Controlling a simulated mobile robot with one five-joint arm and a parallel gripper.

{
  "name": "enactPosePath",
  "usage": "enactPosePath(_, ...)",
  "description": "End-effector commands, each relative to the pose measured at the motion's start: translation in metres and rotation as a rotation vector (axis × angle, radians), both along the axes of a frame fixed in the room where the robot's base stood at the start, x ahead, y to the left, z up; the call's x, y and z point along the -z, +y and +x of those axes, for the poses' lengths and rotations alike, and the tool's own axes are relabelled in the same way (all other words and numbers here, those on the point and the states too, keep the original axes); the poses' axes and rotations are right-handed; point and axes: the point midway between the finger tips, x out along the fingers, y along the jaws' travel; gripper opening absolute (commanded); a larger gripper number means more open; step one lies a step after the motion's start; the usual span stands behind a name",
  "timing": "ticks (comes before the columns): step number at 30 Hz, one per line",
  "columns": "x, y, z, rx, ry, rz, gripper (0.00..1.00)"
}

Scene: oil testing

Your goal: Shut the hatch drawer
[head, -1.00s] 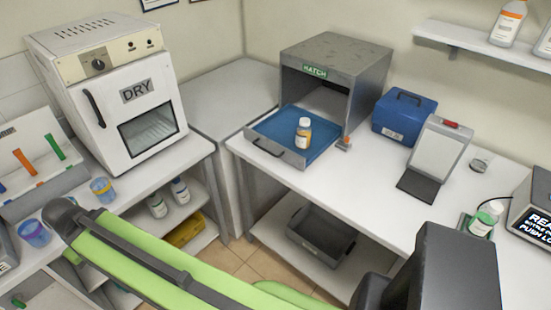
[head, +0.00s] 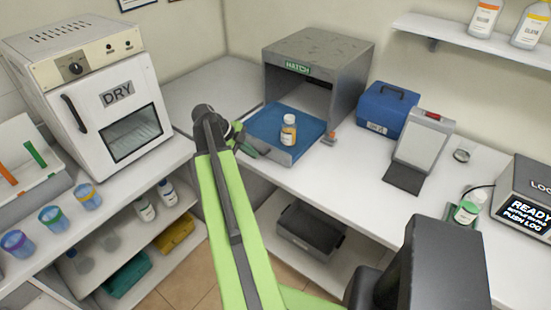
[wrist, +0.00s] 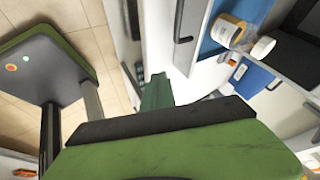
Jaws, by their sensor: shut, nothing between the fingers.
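The hatch (head: 330,48) is a grey box with a green HATCH label, on the right-hand bench. Its blue-floored drawer (head: 268,122) is pulled out of the front, with an orange-and-white capped bottle (head: 288,130) standing upright in it. My gripper (head: 240,138) is shut and empty at the left front of the drawer, close to its front edge and handle. I cannot tell whether it touches. In the wrist view the gripper (wrist: 157,92) points towards the bench, with the drawer (wrist: 212,42) and bottle (wrist: 228,28) at upper right.
A blue case (head: 388,108) and a grey stand (head: 420,140) are right of the hatch. A DRY oven (head: 95,85) stands at left, beside several cups. A grey bin (head: 310,230) sits on the shelf below.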

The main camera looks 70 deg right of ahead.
Motion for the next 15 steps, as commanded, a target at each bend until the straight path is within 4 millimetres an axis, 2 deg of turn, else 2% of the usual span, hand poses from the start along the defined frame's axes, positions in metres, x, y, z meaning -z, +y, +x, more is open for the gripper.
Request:
enactPosePath(4, 0.0, -0.005, -0.007, 0.039, -0.006, -0.022, 0.0)
enactPosePath(7, 0.007, -0.007, -0.009, 0.037, -0.007, -0.021, 0.0)
enactPosePath(15, 0.055, -0.024, -0.033, 0.037, -0.007, -0.02, 0.0)
